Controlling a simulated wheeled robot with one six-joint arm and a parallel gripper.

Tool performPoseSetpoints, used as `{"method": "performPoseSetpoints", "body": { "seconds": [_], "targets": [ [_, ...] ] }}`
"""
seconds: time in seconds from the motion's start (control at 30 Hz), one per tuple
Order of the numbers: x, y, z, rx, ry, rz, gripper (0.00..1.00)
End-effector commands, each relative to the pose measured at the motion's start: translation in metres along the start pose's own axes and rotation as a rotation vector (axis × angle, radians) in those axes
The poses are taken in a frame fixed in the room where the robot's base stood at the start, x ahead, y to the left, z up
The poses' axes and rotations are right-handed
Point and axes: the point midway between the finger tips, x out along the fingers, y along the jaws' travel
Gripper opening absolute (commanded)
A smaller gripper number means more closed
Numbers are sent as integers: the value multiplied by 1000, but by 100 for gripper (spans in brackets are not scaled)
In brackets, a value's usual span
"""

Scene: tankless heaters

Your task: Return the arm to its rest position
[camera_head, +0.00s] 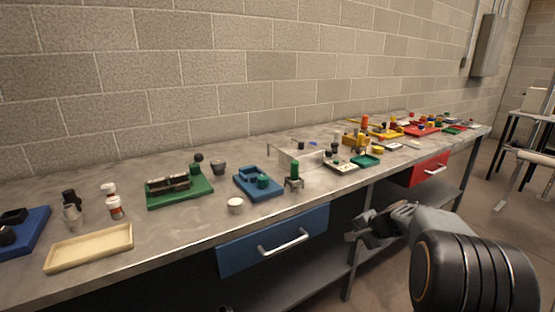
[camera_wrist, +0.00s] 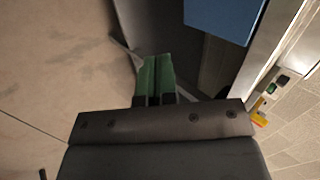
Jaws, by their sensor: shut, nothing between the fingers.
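My gripper (camera_head: 366,232) shows in the head view at the lower right, in front of the bench and below the level of its top. In the wrist view its two green fingertips (camera_wrist: 155,72) lie side by side with no object between them. It is shut and empty. My arm reaches in from the lower right of the head view. The gripper is apart from the bench and its drawers.
A long grey workbench (camera_head: 215,229) runs along a block wall, crowded with trays and small parts. Its blue drawer (camera_head: 275,240) and red drawer (camera_head: 430,168) face me. A lower shelf (camera_head: 310,285) lies underneath. Open floor (camera_head: 500,230) shows at right.

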Motion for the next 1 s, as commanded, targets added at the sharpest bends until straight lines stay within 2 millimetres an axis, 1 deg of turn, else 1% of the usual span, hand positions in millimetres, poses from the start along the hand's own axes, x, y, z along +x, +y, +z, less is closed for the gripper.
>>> {"method": "performPoseSetpoints", "body": {
  "seconds": [0.03, 0.07, 0.1, 0.17, 0.2, 0.27, 0.3, 0.37, 0.4, 0.5, 0.6, 0.7, 0.83, 1.0],
  "targets": [
    [-2, 15, 13, -36, -26, 55, 0],
    [-8, 20, 24, -72, -43, 94, 0],
    [-20, 25, 41, -132, -66, 149, 0],
    [-44, 27, 71, -240, -103, 230, 0],
    [-62, 28, 91, -316, -123, 281, 0],
    [-89, 29, 118, -428, -150, 350, 0],
    [-107, 28, 135, -505, -162, 392, 0],
    [-135, 28, 157, -616, -174, 447, 0],
    [-153, 26, 170, -687, -177, 478, 0],
    [-190, 22, 196, -840, -170, 530, 0],
    [-219, 14, 214, -947, -148, 542, 0],
    [-236, 0, 225, -1007, -121, 518, 0],
    [-249, -15, 232, -1045, -96, 486, 0],
    [-250, -17, 234, -1050, -94, 481, 0]
  ]
}}
